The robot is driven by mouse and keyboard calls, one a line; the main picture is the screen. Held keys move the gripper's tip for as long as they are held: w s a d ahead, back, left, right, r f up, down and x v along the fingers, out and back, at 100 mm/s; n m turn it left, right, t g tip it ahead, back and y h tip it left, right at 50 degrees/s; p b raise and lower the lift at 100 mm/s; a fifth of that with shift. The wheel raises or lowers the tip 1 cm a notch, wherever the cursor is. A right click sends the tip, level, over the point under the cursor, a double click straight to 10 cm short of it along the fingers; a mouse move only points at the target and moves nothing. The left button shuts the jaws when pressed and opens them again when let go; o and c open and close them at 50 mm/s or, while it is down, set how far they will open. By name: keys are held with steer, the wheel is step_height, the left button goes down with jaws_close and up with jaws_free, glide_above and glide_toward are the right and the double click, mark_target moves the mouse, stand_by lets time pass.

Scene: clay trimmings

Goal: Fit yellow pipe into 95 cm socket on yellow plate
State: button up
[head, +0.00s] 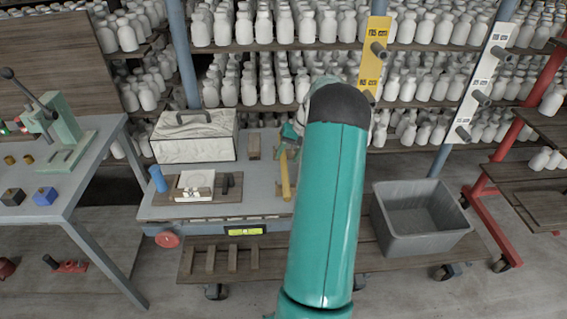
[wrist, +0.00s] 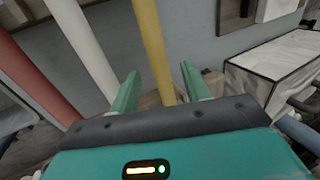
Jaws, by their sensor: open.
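The yellow pipe (head: 285,177) shows in the head view by the cart's right end, left of my teal arm. In the wrist view the yellow pipe (wrist: 153,45) runs down between my two green fingers, and its near end is hidden behind the gripper body. My gripper (wrist: 158,80) is open, with a gap on both sides of the pipe; I cannot tell how deep the pipe lies between the fingers. In the head view one green finger area (head: 290,135) shows beside my arm. The yellow plate (head: 374,68) is upright at the back with dark sockets; its labels are too small to read.
A white pipe (wrist: 85,45) and a red pipe (wrist: 38,75) stand left of the yellow one. A white plate (head: 487,80) with sockets is right of the yellow plate. A grey bin (head: 420,240) stands right, a patterned box (head: 193,150) left. Shelves of bottles (head: 240,60) fill the back.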

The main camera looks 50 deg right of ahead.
steer(key=shift+x, duration=1.05)
steer(key=shift+c, duration=0.2)
jaws_close()
steer(key=shift+r, duration=0.1)
